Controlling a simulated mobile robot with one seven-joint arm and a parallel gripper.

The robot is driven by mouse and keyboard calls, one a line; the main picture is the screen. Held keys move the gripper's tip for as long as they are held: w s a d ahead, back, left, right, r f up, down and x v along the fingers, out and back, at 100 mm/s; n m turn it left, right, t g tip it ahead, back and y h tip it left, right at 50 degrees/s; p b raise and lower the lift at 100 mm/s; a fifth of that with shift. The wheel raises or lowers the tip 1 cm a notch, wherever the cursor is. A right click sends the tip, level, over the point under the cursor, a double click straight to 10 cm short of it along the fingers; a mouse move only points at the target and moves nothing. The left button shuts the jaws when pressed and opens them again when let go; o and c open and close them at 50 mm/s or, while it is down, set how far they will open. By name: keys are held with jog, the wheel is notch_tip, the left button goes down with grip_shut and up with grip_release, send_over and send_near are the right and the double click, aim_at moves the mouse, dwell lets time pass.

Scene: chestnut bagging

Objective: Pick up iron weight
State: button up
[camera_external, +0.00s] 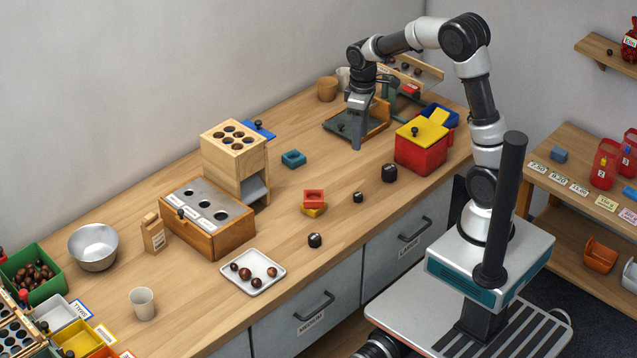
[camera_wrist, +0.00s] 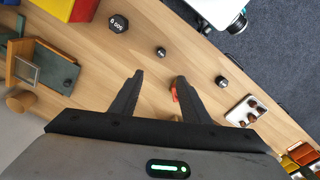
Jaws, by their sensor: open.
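Three black iron weights with small knobs stand on the wooden counter. The largest (camera_external: 389,173) is nearest the red box and also shows at the top of the wrist view (camera_wrist: 118,23), with a white label. The smallest (camera_external: 357,197) is in the middle; it also shows in the wrist view (camera_wrist: 161,51). The third (camera_external: 315,240) stands near the white plate, and also shows in the wrist view (camera_wrist: 221,81). My gripper (camera_external: 357,146) points down, open and empty, above the counter behind the weights. Its two fingers (camera_wrist: 158,78) are apart in the wrist view, touching no weight.
A red box with a yellow lid (camera_external: 420,155) stands right of my gripper. A green tray with a wooden frame (camera_external: 340,124) is close behind it. Red and yellow pieces (camera_external: 314,199), a teal block (camera_external: 293,158) and a plate of chestnuts (camera_external: 252,287) lie further left. Bare counter surrounds the weights.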

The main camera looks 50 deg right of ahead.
jog(key=b, duration=0.3)
send_over(357, 194)
jog(key=f, duration=1.4)
jog(key=shift+w, duration=0.2)
jog(key=shift+s+a+f+b, duration=0.1)
jog(key=shift+f+b, duration=0.4)
jog(key=shift+f, duration=0.95)
jog(key=shift+s+f+b, duration=0.1)
jog(key=shift+f+b, duration=0.4)
jog(key=shift+f, duration=0.9)
jog(key=shift+c, duration=0.4)
grip_shut()
